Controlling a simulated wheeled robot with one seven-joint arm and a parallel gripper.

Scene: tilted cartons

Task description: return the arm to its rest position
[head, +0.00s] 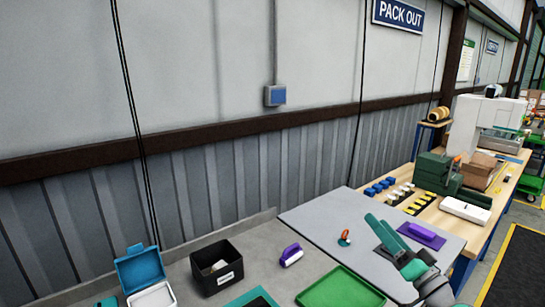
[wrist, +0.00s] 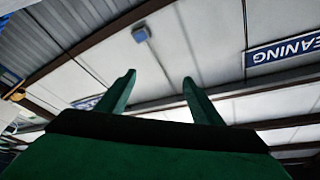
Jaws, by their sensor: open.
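My gripper (wrist: 158,77) shows in the wrist view as two dark green fingers standing apart above a dark green body. It is open, and nothing shows between the fingers. Behind them are the pale upper wall and roof beams, seen upside down and tilted. In the head view my teal and grey arm reaches in at the lower right, over the grey board on the table.
On the table are a green tray (head: 341,289), a black bin (head: 217,270), a purple-handled brush (head: 291,255), an orange-handled tool (head: 344,237) and an open teal box (head: 140,268). A purple item (head: 421,235) lies close to my arm. A wooden bench (head: 443,217) with machines stands behind.

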